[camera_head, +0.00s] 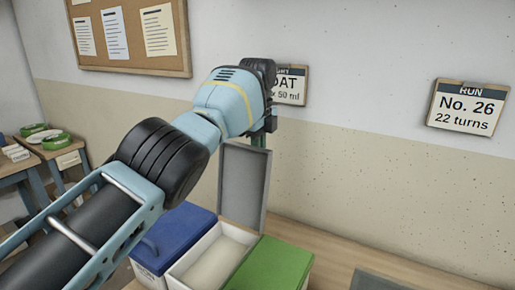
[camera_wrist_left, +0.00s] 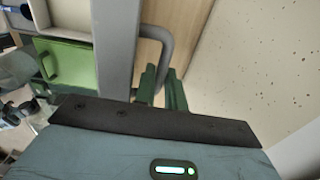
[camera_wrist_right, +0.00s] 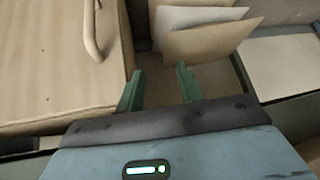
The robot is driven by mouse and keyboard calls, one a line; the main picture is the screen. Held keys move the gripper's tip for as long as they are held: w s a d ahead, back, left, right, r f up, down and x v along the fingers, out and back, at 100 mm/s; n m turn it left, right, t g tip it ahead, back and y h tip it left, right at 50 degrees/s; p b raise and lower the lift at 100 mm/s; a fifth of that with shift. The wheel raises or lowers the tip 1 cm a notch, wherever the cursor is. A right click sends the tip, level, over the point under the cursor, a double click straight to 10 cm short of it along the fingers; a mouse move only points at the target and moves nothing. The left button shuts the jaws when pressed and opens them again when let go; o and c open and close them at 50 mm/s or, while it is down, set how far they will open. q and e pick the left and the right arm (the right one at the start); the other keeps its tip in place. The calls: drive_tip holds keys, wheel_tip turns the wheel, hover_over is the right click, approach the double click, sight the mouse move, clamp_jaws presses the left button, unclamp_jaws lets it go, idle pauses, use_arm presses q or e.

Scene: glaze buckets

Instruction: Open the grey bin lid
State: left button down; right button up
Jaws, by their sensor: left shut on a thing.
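The grey lid (camera_head: 243,187) stands about upright at the back of the middle bin (camera_head: 186,265), whose pale inside shows open to the head camera. My left gripper (camera_head: 262,138) is at the lid's upper edge. In the left wrist view, the left gripper's green fingers (camera_wrist_left: 162,88) are shut on the grey lid's looped handle (camera_wrist_left: 166,38), and the lid (camera_wrist_left: 115,50) shows edge-on beside it. My right gripper (camera_wrist_right: 158,88) shows only in its own wrist view. Its fingers are apart with nothing held between them.
A blue-lidded bin (camera_head: 178,232) stands left of the open bin, and a green-lidded bin (camera_head: 275,264) stands right of it. A wall is close behind, with sign plates (camera_head: 466,107). Upright cards (camera_wrist_right: 205,38) stand just beyond my right fingers, beside a pale wooden panel with a handle (camera_wrist_right: 98,35).

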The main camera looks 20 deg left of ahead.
use_arm(q)
drive_tip(key=shift+w+d, duration=0.1)
drive_tip(key=shift+w, duration=0.45)
use_arm(e)
drive_tip(key=shift+w, duration=0.1)
use_arm(q)
drive_tip(key=c, duration=1.8)
unclamp_jaws()
drive_tip(key=shift+o, duration=1.2)
drive_tip(key=shift+w, duration=0.3)
drive_tip(key=shift+o, duration=0.3)
drive_tip(key=shift+w+f, duration=0.25)
drive_tip(key=shift+w, duration=0.05)
drive_tip(key=shift+s, duration=0.15)
use_arm(e)
drive_tip(key=shift+w, duration=0.2)
use_arm(q)
drive_tip(key=shift+s+t, duration=0.15)
drive_tip(key=shift+t, duration=0.15)
use_arm(e)
drive_tip(key=shift+s+r, duration=0.1)
drive_tip(key=shift+r, duration=0.05)
